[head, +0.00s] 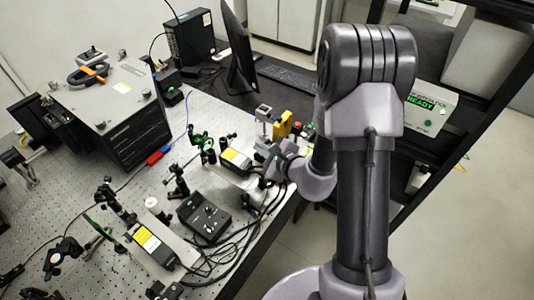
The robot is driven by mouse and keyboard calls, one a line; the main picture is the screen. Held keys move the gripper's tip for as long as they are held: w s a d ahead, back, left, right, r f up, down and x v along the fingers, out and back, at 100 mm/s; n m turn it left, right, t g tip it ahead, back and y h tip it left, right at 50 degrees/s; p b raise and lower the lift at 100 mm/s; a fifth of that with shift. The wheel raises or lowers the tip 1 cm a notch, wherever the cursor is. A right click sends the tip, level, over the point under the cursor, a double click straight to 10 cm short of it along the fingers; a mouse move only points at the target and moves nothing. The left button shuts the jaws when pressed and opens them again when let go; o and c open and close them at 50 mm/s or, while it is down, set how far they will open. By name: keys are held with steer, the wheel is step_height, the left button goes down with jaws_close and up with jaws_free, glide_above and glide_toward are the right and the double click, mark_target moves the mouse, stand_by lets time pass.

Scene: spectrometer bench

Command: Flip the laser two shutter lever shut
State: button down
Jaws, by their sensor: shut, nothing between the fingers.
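Two black laser modules with yellow and white labels sit on the perforated bench (105,268). One laser (236,160) is at the middle of the picture, the other (150,243) at the lower left. I cannot read which is laser two. No shutter lever can be made out clearly at this size. My gripper (268,158) is small in the picture, just right of the middle laser and close to it. It is shut and holds nothing. Whether it touches the laser or a lever cannot be told. My wrist hides part of the bench edge there.
A black control box (204,217) with knobs stands between the lasers, with loose cables (232,247) in front. A yellow part (283,124) stands behind my gripper. Optic posts (178,182) crowd the lasers. A large black instrument (115,110) is at the back left.

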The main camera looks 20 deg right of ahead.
steer(key=shift+w+a+r, duration=0.3)
steer(key=shift+w+a, duration=0.65)
steer(key=shift+w, duration=0.05)
steer(key=shift+w+a+r, duration=0.25)
steer(key=shift+w+a, duration=0.7)
